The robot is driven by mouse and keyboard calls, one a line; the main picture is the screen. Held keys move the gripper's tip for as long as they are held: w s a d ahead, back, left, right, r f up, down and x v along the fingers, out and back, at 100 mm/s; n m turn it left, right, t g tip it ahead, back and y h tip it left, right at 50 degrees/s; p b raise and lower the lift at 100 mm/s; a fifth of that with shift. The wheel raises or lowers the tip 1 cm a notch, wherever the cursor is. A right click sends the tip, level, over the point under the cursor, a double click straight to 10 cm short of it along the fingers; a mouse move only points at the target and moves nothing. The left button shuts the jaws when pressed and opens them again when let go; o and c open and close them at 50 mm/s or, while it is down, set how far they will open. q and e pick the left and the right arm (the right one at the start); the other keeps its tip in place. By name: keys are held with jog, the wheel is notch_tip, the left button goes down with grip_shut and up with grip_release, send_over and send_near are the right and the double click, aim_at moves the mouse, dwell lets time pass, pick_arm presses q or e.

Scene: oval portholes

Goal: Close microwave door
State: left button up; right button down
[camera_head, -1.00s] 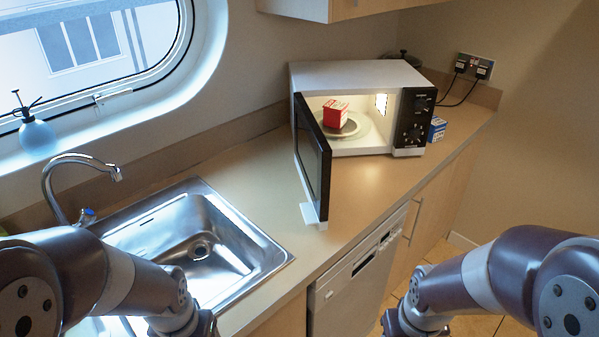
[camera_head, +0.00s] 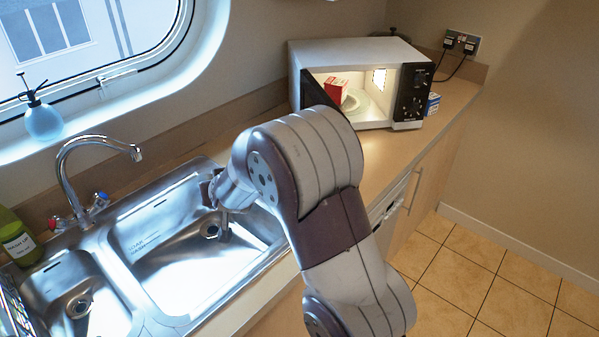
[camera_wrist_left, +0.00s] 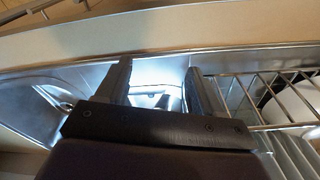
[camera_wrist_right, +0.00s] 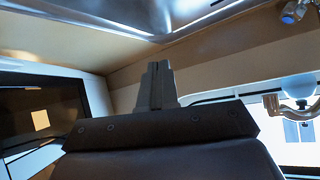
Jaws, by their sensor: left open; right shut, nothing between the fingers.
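The white microwave (camera_head: 350,52) stands at the back of the counter with its lit inside showing. A dark glassy panel of the microwave (camera_wrist_right: 40,115) fills the left of the right wrist view. My right gripper (camera_head: 214,188) is over the sink, left of the door and apart from it. Its fingers (camera_wrist_right: 157,75) are shut together and empty. My left gripper (camera_wrist_left: 158,78) shows only in its wrist view, open and empty above the sink area.
A red and white box (camera_head: 336,90) and a plate (camera_head: 352,103) are inside the microwave. A tap (camera_head: 95,150) stands behind the steel sink (camera_head: 140,215). A blue box (camera_head: 432,104) sits right of the microwave. A dish rack (camera_wrist_left: 255,95) shows in the left wrist view.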

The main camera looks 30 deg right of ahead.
pick_arm(q)
jog(key=shift+r, duration=0.1)
pick_arm(e)
jog(key=w+d+r+m+t+h, duration=0.2)
jog(key=w+d+r+m+h, duration=0.35)
jog(key=w+d+h, duration=0.45)
pick_arm(q)
jog(key=shift+r, duration=0.1)
jog(key=shift+w+r+p, duration=0.1)
jog(key=shift+r+p, duration=0.05)
jog(key=shift+p, duration=0.2)
jog(key=shift+r, duration=0.2)
pick_arm(e)
jog(key=s+d+f+m+g+h, duration=0.1)
jog(key=s+f+m+g+h, duration=0.25)
jog(key=s+m+g, duration=0.4)
jog(key=s+d+f+m+g+h, duration=0.25)
jog(key=s+f+m+g, duration=0.2)
jog(key=g, duration=0.55)
pick_arm(q)
jog(key=shift+r+p, duration=2.6)
jog(key=shift+p, duration=0.15)
pick_arm(e)
jog(key=shift+m, duration=0.45)
jog(key=shift+x, duration=6.15)
jog(key=shift+w, duration=0.15)
